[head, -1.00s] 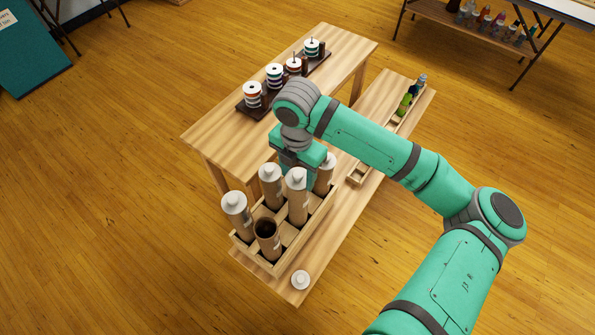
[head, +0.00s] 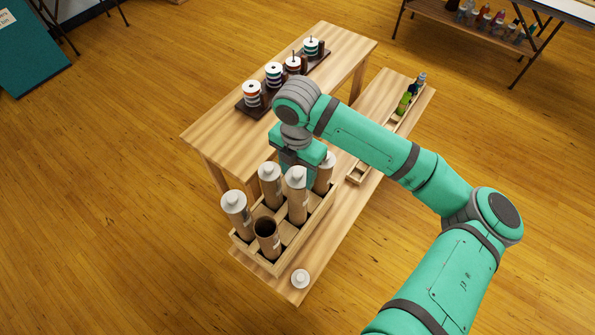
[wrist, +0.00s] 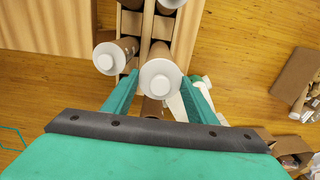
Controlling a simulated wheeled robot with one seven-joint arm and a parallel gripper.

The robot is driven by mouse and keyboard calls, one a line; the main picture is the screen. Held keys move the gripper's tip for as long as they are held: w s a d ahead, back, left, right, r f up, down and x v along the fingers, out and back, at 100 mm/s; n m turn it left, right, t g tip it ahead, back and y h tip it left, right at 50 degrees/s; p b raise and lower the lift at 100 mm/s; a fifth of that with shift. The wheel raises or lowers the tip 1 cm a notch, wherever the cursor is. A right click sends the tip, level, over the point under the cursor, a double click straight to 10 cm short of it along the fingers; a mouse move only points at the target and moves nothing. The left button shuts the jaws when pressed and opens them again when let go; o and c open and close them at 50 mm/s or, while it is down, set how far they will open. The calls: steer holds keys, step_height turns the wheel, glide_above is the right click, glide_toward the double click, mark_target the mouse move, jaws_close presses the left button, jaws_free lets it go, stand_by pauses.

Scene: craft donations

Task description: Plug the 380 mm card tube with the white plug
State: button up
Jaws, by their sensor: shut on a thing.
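My gripper (head: 300,170) is low over the back of the wooden rack, its fingers largely hidden in the head view. In the wrist view, my gripper (wrist: 160,78) is shut on a white-capped card tube (wrist: 158,48), with the white cap (wrist: 160,80) between the fingers. One brown card tube (head: 267,240) stands at the front of the rack with its top open and dark. The loose white plug (head: 300,279) lies on the bench in front of the rack. Tube lengths cannot be read.
Other capped tubes (head: 237,215) (head: 270,187) stand upright in the rack (head: 285,258). A higher table (head: 225,130) with thread spools (head: 252,95) is behind to the left. A narrow tray (head: 357,175) lies on the bench at right. The bench's front end around the plug is clear.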

mark_target(298, 172)
steer(key=shift+r, duration=0.8)
stand_by(0.4)
steer(key=shift+f, duration=1.2)
stand_by(1.0)
steer(key=shift+r, duration=0.8)
stand_by(0.9)
steer(key=o, duration=0.7)
steer(key=shift+o, duration=0.2)
step_height(298, 172, up, 11)
stand_by(0.8)
